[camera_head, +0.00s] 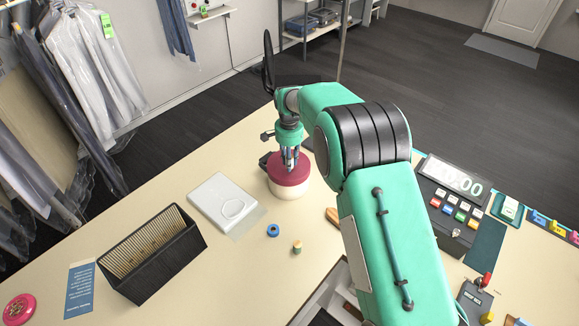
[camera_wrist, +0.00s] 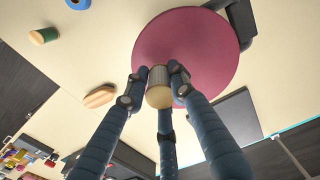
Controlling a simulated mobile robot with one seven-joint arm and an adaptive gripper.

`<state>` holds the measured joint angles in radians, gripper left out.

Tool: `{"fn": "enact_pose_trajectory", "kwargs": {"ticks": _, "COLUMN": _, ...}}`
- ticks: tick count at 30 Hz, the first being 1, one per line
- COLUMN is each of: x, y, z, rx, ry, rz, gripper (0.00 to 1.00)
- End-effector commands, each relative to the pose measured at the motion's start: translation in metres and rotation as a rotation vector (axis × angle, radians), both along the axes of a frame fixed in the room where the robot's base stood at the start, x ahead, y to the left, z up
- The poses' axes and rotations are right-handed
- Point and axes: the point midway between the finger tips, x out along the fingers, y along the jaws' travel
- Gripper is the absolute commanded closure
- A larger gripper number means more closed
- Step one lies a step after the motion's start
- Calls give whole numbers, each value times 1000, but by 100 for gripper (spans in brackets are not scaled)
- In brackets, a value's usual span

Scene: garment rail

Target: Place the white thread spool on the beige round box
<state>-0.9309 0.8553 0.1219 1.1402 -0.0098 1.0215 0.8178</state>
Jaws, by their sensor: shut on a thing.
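The beige round box (camera_head: 289,192) stands on the counter with a dark pink top. In the wrist view its round pink top (camera_wrist: 207,50) fills the upper middle. My gripper (camera_head: 289,160) points down over this top. In the wrist view my gripper (camera_wrist: 160,78) has its fingers closed around the white thread spool (camera_wrist: 159,96), which has a pale ribbed side and a beige end. The spool overlaps the pink top in that view; I cannot tell whether it touches it. In the head view the fingers mostly hide the spool.
A blue ring (camera_head: 273,230), a green spool (camera_head: 297,247) and a wooden piece (camera_head: 332,215) lie in front of the box. A white flat device (camera_head: 223,201) is to its left, a black card holder (camera_head: 153,253) farther left. A cash register (camera_head: 450,195) stands right.

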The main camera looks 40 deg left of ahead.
Motion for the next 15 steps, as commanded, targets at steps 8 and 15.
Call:
{"fn": "enact_pose_trajectory", "kwargs": {"ticks": 8, "x": 0, "y": 0, "z": -26, "rx": -1, "ry": 1, "rz": 0, "gripper": 93}}
{"fn": "enact_pose_trajectory", "kwargs": {"ticks": 15, "x": 0, "y": 0, "z": -28, "rx": 0, "ry": 0, "rz": 0, "gripper": 93}}
